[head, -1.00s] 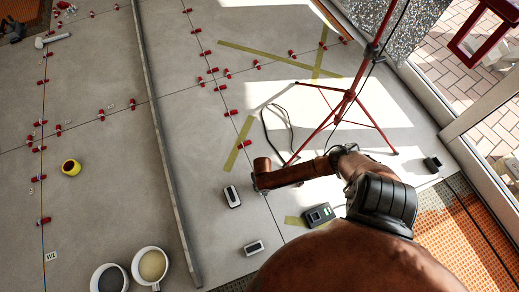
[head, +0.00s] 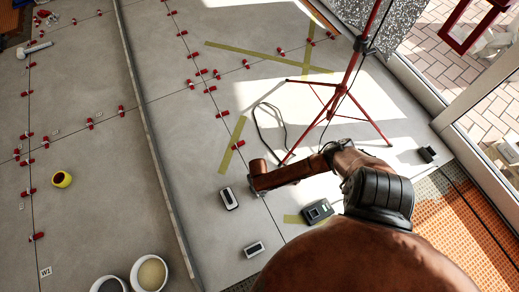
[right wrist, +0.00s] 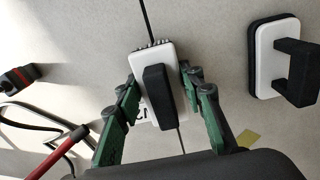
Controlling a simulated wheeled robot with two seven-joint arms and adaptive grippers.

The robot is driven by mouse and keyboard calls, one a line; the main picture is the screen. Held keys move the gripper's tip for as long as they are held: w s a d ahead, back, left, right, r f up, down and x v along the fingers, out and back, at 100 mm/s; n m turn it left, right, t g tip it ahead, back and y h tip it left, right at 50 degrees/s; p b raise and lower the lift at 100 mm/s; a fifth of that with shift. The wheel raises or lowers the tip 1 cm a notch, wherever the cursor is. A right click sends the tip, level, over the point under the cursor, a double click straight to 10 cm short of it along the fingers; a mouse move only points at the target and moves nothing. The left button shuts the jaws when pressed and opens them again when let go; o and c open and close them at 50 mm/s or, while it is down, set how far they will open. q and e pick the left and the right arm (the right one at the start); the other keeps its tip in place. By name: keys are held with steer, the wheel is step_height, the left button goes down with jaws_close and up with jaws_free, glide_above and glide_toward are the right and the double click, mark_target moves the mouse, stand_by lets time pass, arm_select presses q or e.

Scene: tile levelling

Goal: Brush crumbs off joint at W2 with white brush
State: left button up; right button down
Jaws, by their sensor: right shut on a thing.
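The white brush (right wrist: 138,60) has a black handle (right wrist: 158,95) and dark bristles along its far edge in the right wrist view. My right gripper (right wrist: 157,85) has its green fingers shut on it, one on each side. The brush lies over a dark floor joint (right wrist: 146,18), which continues above and below it. A white floor label, W2 upside down, (right wrist: 141,116) is partly hidden beneath the brush. I cannot tell whether the bristles touch the floor, and no crumbs can be made out. In the head view my right forearm hides the gripper and brush. My left gripper is not in view.
A red tripod (head: 340,95), cable (head: 275,125) and dark device (head: 318,210) are close by. Buckets (head: 149,274) stand lower left.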

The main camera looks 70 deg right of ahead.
steer(key=shift+r, duration=0.1)
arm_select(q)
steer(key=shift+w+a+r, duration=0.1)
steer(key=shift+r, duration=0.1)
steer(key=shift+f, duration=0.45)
arm_select(e)
steer(key=shift+f, duration=0.7)
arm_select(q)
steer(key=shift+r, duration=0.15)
arm_select(e)
steer(key=shift+s+a, duration=0.1)
steer(key=shift+s+a+r+p, duration=0.1)
steer(key=shift+s+a+p, duration=0.2)
steer(key=shift+s+a, duration=0.15)
steer(key=shift+s+a+p, duration=0.7)
steer(key=shift+s+a, duration=0.2)
steer(key=shift+s, duration=0.2)
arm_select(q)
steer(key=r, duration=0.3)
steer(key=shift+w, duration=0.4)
arm_select(e)
steer(key=shift+s+a+f, duration=0.2)
steer(key=shift+s, duration=0.15)
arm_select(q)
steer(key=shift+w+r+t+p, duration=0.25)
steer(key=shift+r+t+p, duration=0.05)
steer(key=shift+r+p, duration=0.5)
arm_select(e)
steer(key=shift+s+a, duration=0.7)
steer(key=shift+s, duration=0.25)
